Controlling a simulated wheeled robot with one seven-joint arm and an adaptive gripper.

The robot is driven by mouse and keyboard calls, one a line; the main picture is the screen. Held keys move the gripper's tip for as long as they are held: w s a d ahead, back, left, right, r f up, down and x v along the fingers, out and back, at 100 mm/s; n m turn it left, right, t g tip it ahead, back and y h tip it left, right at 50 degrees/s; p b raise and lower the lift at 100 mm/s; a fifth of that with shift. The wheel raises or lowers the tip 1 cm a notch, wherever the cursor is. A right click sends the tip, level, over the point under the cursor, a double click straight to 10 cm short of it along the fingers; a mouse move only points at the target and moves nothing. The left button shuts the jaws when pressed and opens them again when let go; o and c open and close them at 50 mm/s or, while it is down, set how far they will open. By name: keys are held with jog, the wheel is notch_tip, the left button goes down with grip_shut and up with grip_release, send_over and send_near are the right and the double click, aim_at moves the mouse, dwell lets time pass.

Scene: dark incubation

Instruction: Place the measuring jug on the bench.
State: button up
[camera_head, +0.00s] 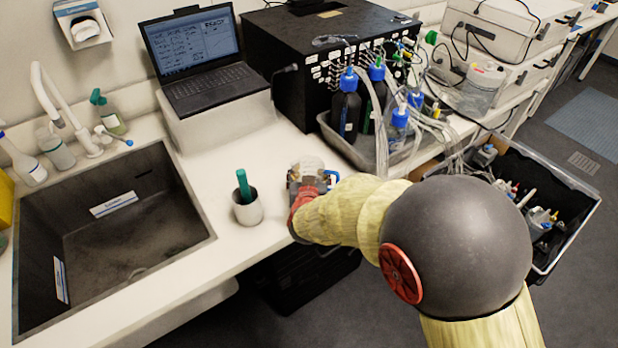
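A small clear, pale vessel-like shape (311,164) shows at the end of my arm, above the white bench (228,160). It may be the measuring jug, but it is small and partly hidden. A blue curved piece (333,178) shows at its right side. My gripper (306,182) is at this shape, over the front part of the bench. My wrist and forearm hide much of the gripper, and its fingers cannot be made out clearly. I cannot tell whether the shape is held or touches the bench.
A dark sink (130,225) lies further left. A laptop (205,65) on a white box and a tray of blue-capped bottles (345,105) stand behind. Bare bench lies between them.

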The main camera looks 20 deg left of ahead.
aim_at(317, 180)
jog(key=shift+f, duration=0.4)
jog(key=shift+f, duration=0.15)
jog(key=o, duration=1.3)
jog(key=shift+c, duration=0.2)
jog(key=shift+s+r, duration=0.1)
jog(key=shift+r, duration=0.15)
jog(key=p+v, duration=0.3)
jog(key=v, duration=0.7)
jog(key=shift+s, duration=0.2)
jog(key=shift+s+d+r, duration=0.25)
jog(key=shift+s, duration=0.4)
